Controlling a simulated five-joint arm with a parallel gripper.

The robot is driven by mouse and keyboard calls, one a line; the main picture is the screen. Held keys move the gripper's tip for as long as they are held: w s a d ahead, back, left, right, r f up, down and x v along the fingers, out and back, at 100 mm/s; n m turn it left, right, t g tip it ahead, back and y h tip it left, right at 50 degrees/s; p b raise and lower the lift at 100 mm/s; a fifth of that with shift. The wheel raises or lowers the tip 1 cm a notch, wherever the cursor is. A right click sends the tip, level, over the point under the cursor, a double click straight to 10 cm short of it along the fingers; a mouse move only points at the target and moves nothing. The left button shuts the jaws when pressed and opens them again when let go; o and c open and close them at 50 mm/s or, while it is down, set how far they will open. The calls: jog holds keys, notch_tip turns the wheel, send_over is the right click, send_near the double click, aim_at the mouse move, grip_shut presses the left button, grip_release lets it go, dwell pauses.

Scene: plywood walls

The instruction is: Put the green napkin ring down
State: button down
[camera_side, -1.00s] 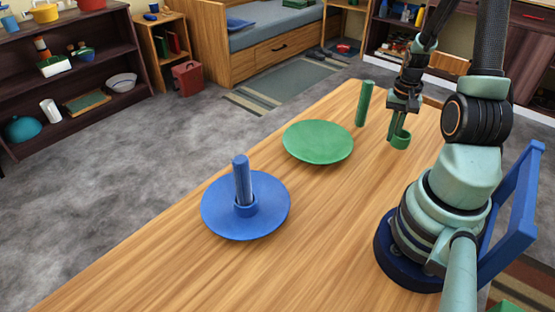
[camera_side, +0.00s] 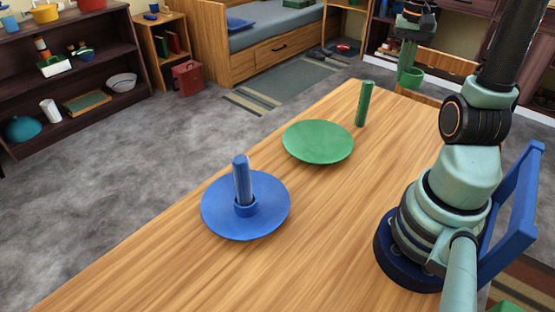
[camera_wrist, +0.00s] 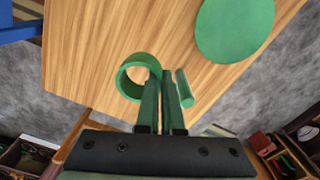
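My gripper (camera_side: 407,58) is shut on the wall of the green napkin ring (camera_side: 411,79) and holds it high above the far end of the table. In the wrist view, the fingertips (camera_wrist: 166,80) pinch the right side of the ring (camera_wrist: 121,82), and its opening shows empty. An upright green roll (camera_side: 364,104) stands on the table near the back edge, left of and below the held ring. It also shows in the wrist view (camera_wrist: 186,89), just right of the fingers. A green plate (camera_side: 318,142) lies empty to the left of the roll.
A blue plate (camera_side: 270,215) lies nearer the front, with a blue ring (camera_side: 246,208) around an upright blue roll (camera_side: 241,178). The wooden table (camera_side: 325,235) is clear between the plates and my base. Shelves and a bed stand beyond the table.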

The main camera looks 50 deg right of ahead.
jog(key=w+a, duration=0.5)
jog(key=w, duration=0.4)
jog(key=n, duration=0.1)
send_over(309, 146)
notch_tip(309, 146, down, 19)
jog(key=shift+w+f, duration=0.1)
jog(key=shift+f, duration=0.1)
jog(key=shift+f, duration=0.15)
jog(key=c, duration=1.1)
grip_release()
jog(key=shift+o, duration=0.2)
